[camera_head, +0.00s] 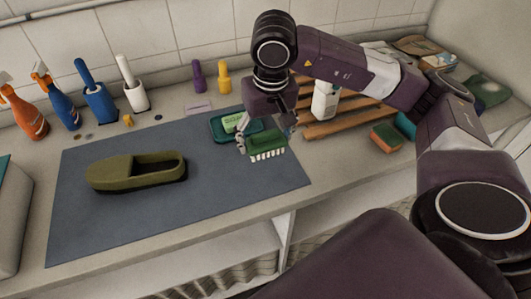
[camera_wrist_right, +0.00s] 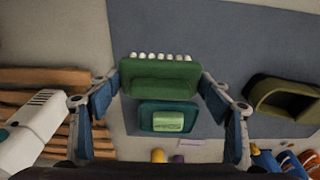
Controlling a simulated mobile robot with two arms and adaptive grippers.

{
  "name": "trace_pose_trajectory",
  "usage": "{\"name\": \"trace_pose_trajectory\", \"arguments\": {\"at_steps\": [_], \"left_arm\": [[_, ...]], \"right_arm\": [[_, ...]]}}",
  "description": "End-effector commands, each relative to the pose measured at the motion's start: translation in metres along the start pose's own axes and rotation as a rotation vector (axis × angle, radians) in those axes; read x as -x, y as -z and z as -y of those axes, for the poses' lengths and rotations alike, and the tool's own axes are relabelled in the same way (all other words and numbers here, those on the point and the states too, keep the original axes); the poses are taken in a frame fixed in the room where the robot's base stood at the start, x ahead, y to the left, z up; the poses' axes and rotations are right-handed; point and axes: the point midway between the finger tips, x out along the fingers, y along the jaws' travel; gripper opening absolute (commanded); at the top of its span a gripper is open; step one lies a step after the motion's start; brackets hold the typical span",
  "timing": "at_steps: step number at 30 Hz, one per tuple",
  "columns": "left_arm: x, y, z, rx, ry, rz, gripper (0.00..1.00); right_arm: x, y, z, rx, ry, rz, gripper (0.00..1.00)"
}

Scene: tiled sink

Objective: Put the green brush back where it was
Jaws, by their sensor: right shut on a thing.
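The green brush (camera_head: 267,143) has white bristles that point down and toward the front edge. My right gripper (camera_head: 264,133) is shut on it, above the right part of the blue-grey mat (camera_head: 215,185). In the right wrist view, the brush (camera_wrist_right: 160,74) sits between the two fingers of my right gripper (camera_wrist_right: 157,84). A teal dish (camera_head: 218,135) with a light green soap (camera_head: 236,122) lies just behind and left of the brush. Whether the brush touches the mat is hard to tell. My left gripper is in neither view.
An olive shoe (camera_head: 130,172) lies on the mat's left. A wooden rack (camera_head: 345,122) with a white bottle (camera_head: 324,103) stands right of my gripper, near a sponge (camera_head: 387,137). Spray bottles (camera_head: 28,117) and upright brushes (camera_head: 96,100) line the back left. The mat's middle is clear.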

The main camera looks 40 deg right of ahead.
Motion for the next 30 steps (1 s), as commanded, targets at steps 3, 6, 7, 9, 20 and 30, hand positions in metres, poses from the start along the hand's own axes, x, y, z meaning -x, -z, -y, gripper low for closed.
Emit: {"name": "trace_pose_trajectory", "arguments": {"at_steps": [3, 6, 7, 9, 20, 30], "left_arm": [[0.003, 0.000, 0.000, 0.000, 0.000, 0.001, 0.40], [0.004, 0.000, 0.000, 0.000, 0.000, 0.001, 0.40], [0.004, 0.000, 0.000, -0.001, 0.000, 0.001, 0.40], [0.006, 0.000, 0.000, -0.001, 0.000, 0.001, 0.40], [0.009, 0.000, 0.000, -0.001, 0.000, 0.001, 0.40], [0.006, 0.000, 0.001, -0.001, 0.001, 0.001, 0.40]], "right_arm": [[-0.014, -0.003, 0.000, 0.000, -0.001, 0.001, 0.49], [-0.021, -0.003, 0.000, 0.000, 0.000, 0.000, 0.49], [-0.024, -0.004, 0.000, 0.000, 0.000, 0.001, 0.49], [-0.034, -0.006, 0.000, 0.000, -0.001, 0.002, 0.49], [-0.062, -0.009, 0.000, -0.001, 0.000, -0.002, 0.49], [-0.064, -0.010, 0.000, 0.000, 0.000, -0.001, 0.80]]}}
